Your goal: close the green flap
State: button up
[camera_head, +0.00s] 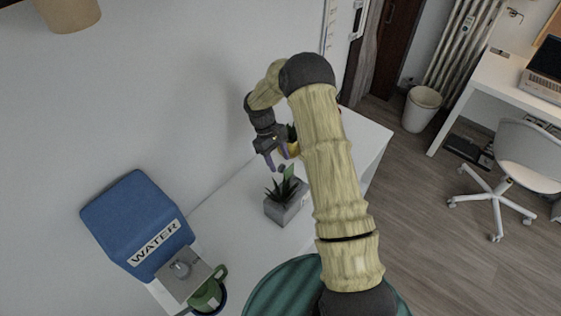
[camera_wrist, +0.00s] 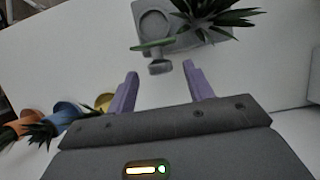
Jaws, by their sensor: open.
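The green flap (camera_head: 287,171) stands beside the plant, partly covered by leaves. In the wrist view the green flap (camera_wrist: 152,44) shows nearly edge-on, raised from a grey block (camera_wrist: 182,40) with a round recess. A grey knob (camera_wrist: 160,66) is on its near side. The grey block with the spiky plant (camera_head: 284,208) stands on the white desk. My gripper (camera_head: 276,161) is open and empty, just above and behind the plant. In the wrist view my gripper (camera_wrist: 160,78) has its purple fingers apart, with the knob between and slightly beyond the tips; contact is unclear.
A blue WATER container (camera_head: 138,225) and a grey box with a knob (camera_head: 182,272) stand at the left. Blue (camera_wrist: 67,113), orange (camera_wrist: 25,122) and yellow (camera_wrist: 104,101) pots are left of my gripper. The white desk (camera_head: 232,205) has free room left of the plant.

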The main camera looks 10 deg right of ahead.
jog(key=shift+x, duration=1.3)
jog(key=c, duration=1)
